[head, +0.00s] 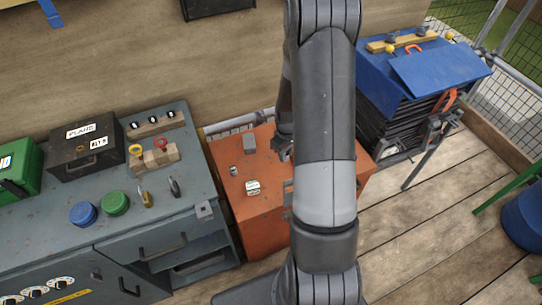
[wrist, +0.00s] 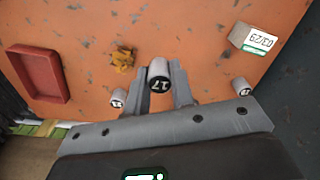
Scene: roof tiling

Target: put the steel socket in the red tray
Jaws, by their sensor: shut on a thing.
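My gripper (wrist: 160,75) is shut on a steel socket (wrist: 158,68), a grey cylinder with a dark end marked 17. It sits between the two fingertips. It looks larger than the other sockets; I cannot tell how high it is above the orange top. The red tray (wrist: 38,80) lies on the orange surface at the left of the wrist view, apart from my gripper, and appears empty. In the head view my arm hides the tray and most of the gripper; only a dark part of it shows at the arm's left edge.
Other sockets stand left (wrist: 118,97) and right (wrist: 241,86) of my fingers. A brass-coloured piece (wrist: 123,60) and a small white-green box (wrist: 252,39) lie on the orange cabinet top (head: 240,203).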

